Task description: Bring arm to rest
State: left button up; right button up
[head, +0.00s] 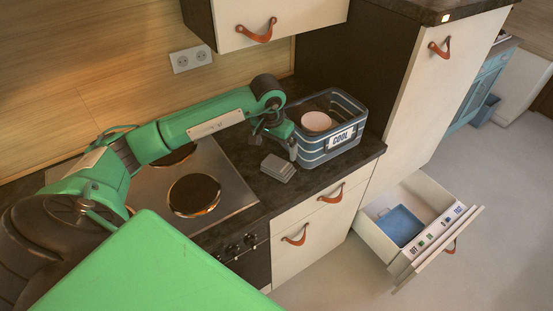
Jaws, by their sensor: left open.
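My left arm is green and reaches from the left across the stove. Its gripper (275,146) hangs over the dark counter, next to the left side of the blue crate (339,146) labelled COOL. The gripper is open, with nothing visible between its fingers. A grey stack of small square pieces (278,168) lies on the counter just below the gripper, apart from it as far as I can tell. A pale pink bowl (316,121) sits inside the crate. My right gripper is not in view.
A stove (236,187) with dark burners lies under my arm. An open drawer (375,238) at lower right holds a blue tray (401,226). Cabinet fronts with leather pulls (257,31) stand above and below the counter. The floor at right is clear.

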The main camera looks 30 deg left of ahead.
pick_arm(q)
jog(key=shift+s+r, duration=0.15)
jog(key=shift+r, duration=0.95)
